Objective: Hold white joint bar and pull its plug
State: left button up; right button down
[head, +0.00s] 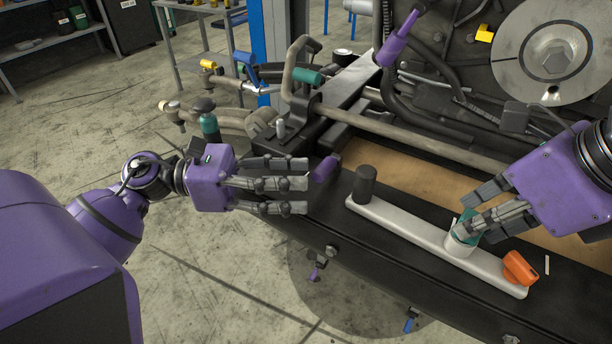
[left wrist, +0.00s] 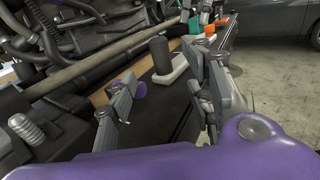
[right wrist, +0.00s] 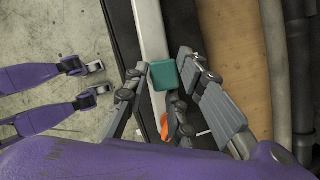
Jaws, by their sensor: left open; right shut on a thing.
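The white joint bar (head: 400,236) lies along the black beam. A black cylinder (head: 365,184) stands at its left end and an orange piece (head: 519,268) sits at its right end. A teal plug (head: 467,222) stands in a white collar (head: 459,244) on the bar; it also shows in the right wrist view (right wrist: 163,75). My right gripper (head: 466,224) is shut on the teal plug, a finger on each side, partly hiding it. My left gripper (head: 306,190) is open and empty, left of the bar's black-cylinder end, apart from the bar.
A small purple cylinder (head: 325,168) is on the beam close to my left fingertips. A bent pipe and the engine block stand behind the beam. A large metal disc (head: 556,54) is at upper right. Shelves (head: 48,42) stand at the back left.

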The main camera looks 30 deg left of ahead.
aim_at(352, 198)
pick_arm(q)
jog(key=x, duration=1)
jog(key=shift+w+d+r, duration=0.1)
jog(key=shift+w+d, duration=0.05)
jog(key=shift+d, duration=0.1)
grip_shut()
jog(key=c, duration=0.8)
grip_release()
grip_shut()
pick_arm(e)
jog(key=c, duration=2.2)
grip_release()
grip_shut()
